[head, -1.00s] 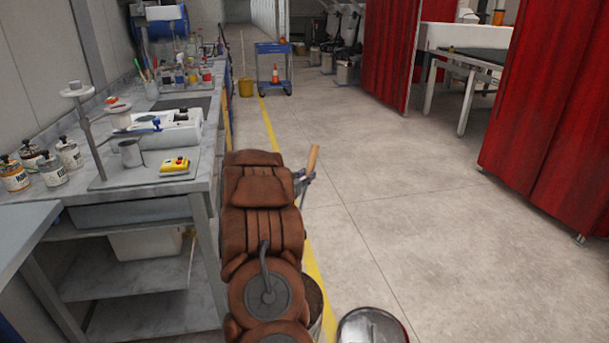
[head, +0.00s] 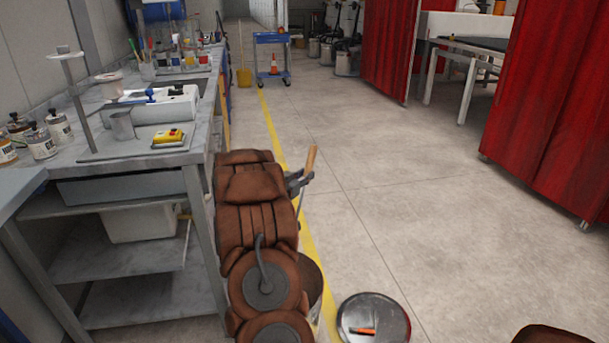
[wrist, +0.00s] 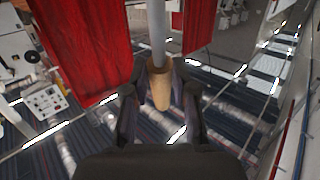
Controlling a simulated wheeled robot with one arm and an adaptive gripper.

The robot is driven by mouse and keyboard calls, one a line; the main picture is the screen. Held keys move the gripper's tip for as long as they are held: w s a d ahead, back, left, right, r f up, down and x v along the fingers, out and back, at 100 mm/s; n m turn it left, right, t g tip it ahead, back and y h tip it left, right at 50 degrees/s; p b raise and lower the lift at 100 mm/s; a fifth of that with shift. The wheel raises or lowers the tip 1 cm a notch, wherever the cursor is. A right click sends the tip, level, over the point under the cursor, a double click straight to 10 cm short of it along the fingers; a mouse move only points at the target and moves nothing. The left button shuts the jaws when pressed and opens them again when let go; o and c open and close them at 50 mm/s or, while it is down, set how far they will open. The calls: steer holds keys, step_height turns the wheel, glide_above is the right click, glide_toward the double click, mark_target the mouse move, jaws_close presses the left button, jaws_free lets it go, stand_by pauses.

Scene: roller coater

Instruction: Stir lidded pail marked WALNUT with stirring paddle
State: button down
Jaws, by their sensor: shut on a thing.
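My gripper (head: 299,183) is shut on the stirring paddle by its wooden handle (head: 311,158), which stands nearly upright. The grey shaft runs down and goes out of sight behind my brown arm, so its lower end is hidden. In the wrist view my gripper (wrist: 163,98) has its fingers either side of the wooden handle (wrist: 159,82), with the grey shaft (wrist: 157,32) beyond. A pail (head: 314,283) stands on the floor, partly behind my arm. No WALNUT marking is readable. A round, metal-rimmed lid or lidded top (head: 375,308) lies right of it, with an orange piece on it.
A grey workbench (head: 150,160) with bottles, a scale and a yellow switch box (head: 168,136) stands left, close to my arm. Red curtains (head: 545,130) hang right. A blue cart (head: 271,60) stands far ahead. The central floor is clear.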

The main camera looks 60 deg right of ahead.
step_height(320, 180, down, 30)
steer(key=b, duration=2.1)
stand_by(0.3)
steer(key=shift+a+r+p, duration=0.1)
steer(key=shift+r+p, duration=0.2)
steer(key=shift+r, duration=0.2)
steer(key=shift+p, duration=0.35)
steer(key=shift+p, duration=0.4)
steer(key=shift+s+a, duration=0.1)
